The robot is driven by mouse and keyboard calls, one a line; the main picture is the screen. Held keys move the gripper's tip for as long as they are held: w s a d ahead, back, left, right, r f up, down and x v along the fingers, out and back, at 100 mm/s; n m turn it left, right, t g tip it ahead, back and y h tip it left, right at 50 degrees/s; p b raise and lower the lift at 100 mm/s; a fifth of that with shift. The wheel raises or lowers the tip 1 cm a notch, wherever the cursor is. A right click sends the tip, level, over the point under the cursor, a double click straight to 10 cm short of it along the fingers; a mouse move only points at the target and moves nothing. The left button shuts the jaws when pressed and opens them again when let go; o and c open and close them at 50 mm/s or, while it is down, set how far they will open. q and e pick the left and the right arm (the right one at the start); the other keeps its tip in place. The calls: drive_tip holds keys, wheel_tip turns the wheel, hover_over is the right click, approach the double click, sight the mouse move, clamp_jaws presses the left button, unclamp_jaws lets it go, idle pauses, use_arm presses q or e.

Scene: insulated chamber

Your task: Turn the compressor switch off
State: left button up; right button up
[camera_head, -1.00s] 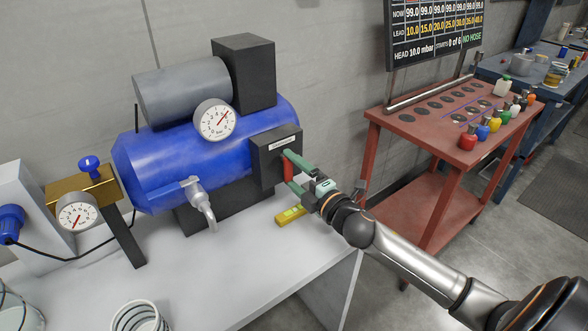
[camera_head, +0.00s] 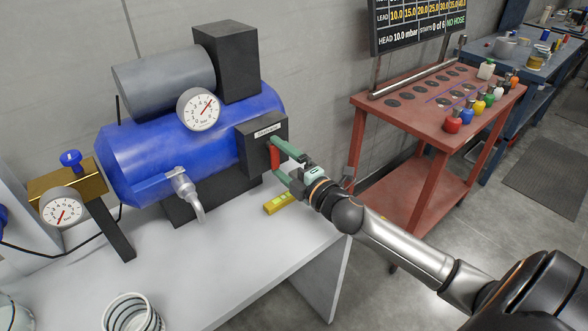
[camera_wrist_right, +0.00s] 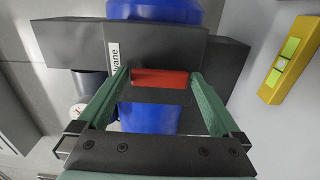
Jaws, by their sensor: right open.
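The compressor (camera_head: 130,165) is a blue tank on the light table, with a grey cylinder on top. A dark switch box (camera_head: 250,148) with a white label is on its right end. The red compressor switch (camera_head: 274,158) is on that box. My right gripper (camera_head: 279,157) is open, with its green fingers on either side of the switch. In the right wrist view the red switch (camera_wrist_right: 160,78) lies between the two fingertips, with gaps at both sides. Whether a finger touches it I cannot tell. My left gripper is not in view.
A yellow level-like block (camera_head: 279,204) lies on the table below my right gripper. A dial gauge (camera_head: 198,109) sits on the tank, and a tap (camera_head: 186,190) is at its front. A red cart (camera_head: 415,115) with coloured bottles stands to the right.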

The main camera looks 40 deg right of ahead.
drive_tip(key=s+d+b, duration=0.1)
drive_tip(key=s, duration=1.1)
drive_tip(key=shift+s+f, duration=0.1)
idle(0.4)
drive_tip(key=s+f+m+g+h, duration=0.4)
drive_tip(key=s+f+m+g, duration=0.25)
drive_tip(key=f+m, duration=0.55)
drive_tip(key=s+a+f+m+g+y, duration=0.3)
drive_tip(key=s+a+f+m+g, duration=0.25)
drive_tip(key=s+a+g, duration=0.45)
drive_tip(key=w+a+f+t+y+p, duration=0.2)
drive_tip(key=a+f+t+p, duration=0.2)
drive_tip(key=a+f+t, duration=0.2)
drive_tip(key=shift+w+f+n+t, duration=0.25)
drive_tip(key=shift+f+n+t, duration=0.1)
drive_tip(key=shift+f+t, duration=0.5)
